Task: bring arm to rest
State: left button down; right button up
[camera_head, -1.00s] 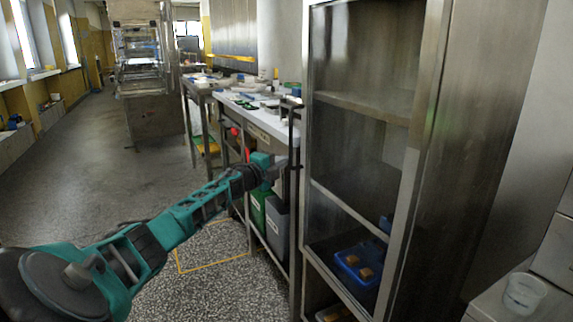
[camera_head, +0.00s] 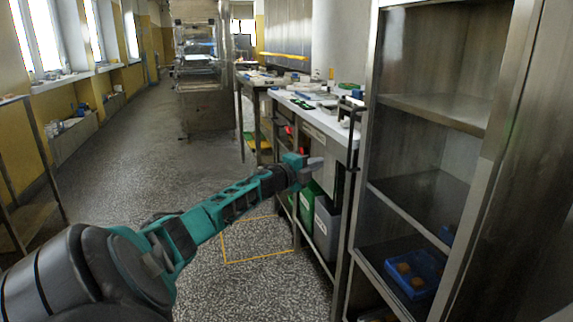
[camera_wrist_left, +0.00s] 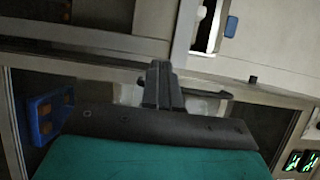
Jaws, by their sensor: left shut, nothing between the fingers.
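My left arm reaches in from the lower left of the head view, teal and dark grey. My left gripper (camera_head: 314,166) is at its end, in front of the workbench's near end, beside the steel cabinet. In the left wrist view the gripper (camera_wrist_left: 161,72) has its two dark fingers pressed together with nothing between them. I cannot see it touching anything. My right gripper is in neither view.
A steel cabinet (camera_head: 440,103) with open shelves stands at the right; a blue tray (camera_head: 414,276) with brown blocks is on a low shelf. A workbench (camera_head: 322,118) holds items, with green (camera_head: 308,204) and grey (camera_head: 327,225) bins below. The floor (camera_head: 120,185) at left is mostly clear.

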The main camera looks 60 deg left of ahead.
pick_arm(q)
jog(key=s+a, duration=0.3)
jog(key=s, duration=0.3)
jog(key=shift+a+p, duration=0.15)
jog(key=shift+p, duration=0.3)
